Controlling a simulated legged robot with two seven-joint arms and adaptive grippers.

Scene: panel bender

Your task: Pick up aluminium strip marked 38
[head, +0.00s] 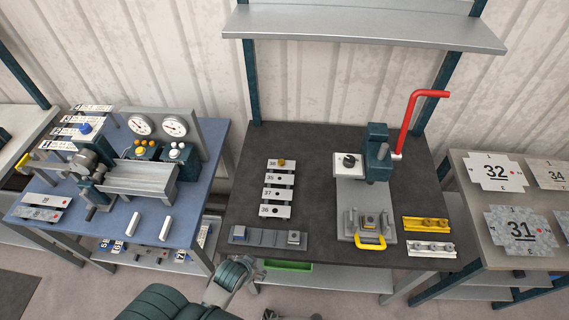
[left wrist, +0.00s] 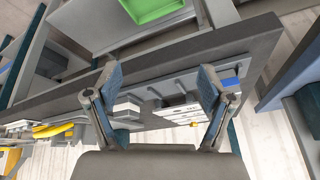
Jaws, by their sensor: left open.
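In the head view, a rack on the middle dark table holds a column of pale strips. The top one, apparently the aluminium strip marked 38 (head: 272,162), lies farthest back, with a brass-coloured knob at its right part. Below it are the strips marked 35 (head: 271,177), 37 (head: 270,192) and 36 (head: 283,212). My left gripper (head: 246,268) is at the table's front edge, short of the rack. In the left wrist view, its fingers (left wrist: 160,72) are spread with nothing between them. The pale strips (left wrist: 187,114) show beyond them, their numbers unreadable.
A grey tray (head: 262,237) lies between the rack and the front edge. A press with a red lever (head: 408,120) stands right of the rack. Numbered plates (head: 497,172) lie on the right table.

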